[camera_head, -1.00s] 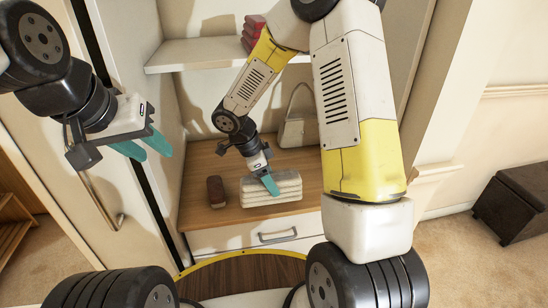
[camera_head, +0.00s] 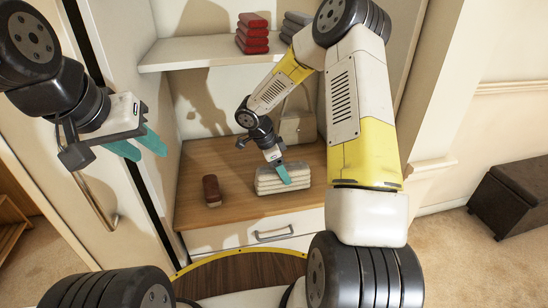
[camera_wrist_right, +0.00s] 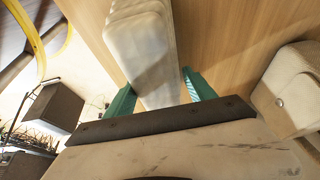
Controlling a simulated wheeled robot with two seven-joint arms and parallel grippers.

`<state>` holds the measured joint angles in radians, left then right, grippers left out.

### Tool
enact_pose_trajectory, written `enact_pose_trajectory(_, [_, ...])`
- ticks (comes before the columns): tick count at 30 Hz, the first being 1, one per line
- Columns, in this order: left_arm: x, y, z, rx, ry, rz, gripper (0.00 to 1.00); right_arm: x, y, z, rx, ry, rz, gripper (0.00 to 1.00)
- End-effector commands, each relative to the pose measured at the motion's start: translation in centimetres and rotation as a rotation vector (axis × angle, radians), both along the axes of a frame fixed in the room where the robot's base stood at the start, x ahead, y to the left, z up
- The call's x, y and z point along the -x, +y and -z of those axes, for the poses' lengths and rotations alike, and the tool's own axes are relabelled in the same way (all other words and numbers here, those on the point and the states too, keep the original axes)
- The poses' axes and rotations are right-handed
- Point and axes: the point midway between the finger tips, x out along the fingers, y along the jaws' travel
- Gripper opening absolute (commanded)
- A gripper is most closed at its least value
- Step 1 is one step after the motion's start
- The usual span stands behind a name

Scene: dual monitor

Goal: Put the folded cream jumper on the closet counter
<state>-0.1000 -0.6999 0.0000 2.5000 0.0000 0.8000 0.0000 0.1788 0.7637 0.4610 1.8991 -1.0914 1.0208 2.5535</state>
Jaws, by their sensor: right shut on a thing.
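The folded cream jumper (camera_head: 270,183) is a thick ribbed stack at the wooden closet counter (camera_head: 235,213). It looks level and low over the counter; I cannot tell whether it touches the wood. My right gripper (camera_head: 286,174) comes down onto it from behind and is shut on it. In the right wrist view the jumper (camera_wrist_right: 140,45) lies between the two teal fingers (camera_wrist_right: 160,95), one on each side. My left gripper (camera_head: 138,147) is empty at the left, in front of the closet door, with its two teal fingers apart.
A dark red-brown item (camera_head: 211,190) stands on the counter left of the jumper. A cream handbag (camera_head: 298,128) stands at the back. Red folded stacks (camera_head: 252,36) sit on the shelf (camera_head: 200,54) above. A drawer (camera_head: 215,239) is below. A dark ottoman (camera_head: 513,197) stands right.

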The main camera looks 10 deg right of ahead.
Motion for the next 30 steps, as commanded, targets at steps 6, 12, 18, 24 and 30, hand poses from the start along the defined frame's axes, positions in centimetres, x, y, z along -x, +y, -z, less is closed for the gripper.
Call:
enact_pose_trajectory(6, [0.0,0.0,0.0,0.000,0.000,0.000,0.36,0.0,0.0,0.2,0.001,0.000,0.000,0.07])
enact_pose_trajectory(12, [0.0,0.0,0.0,0.000,0.000,0.000,0.36,0.0,0.0,0.3,0.000,0.001,0.000,0.85])
enact_pose_trajectory(18, [0.0,0.0,0.0,0.000,0.000,0.000,0.36,0.0,0.0,0.3,0.000,0.001,0.000,0.85])
enact_pose_trajectory(24, [0.0,0.0,0.0,0.000,0.000,0.000,0.36,-0.1,0.4,-0.9,0.000,-0.003,-0.001,0.85])
enact_pose_trajectory(30, [0.0,0.0,0.0,0.000,0.000,0.000,0.36,-0.1,1.9,-4.6,0.001,-0.006,-0.001,0.85])
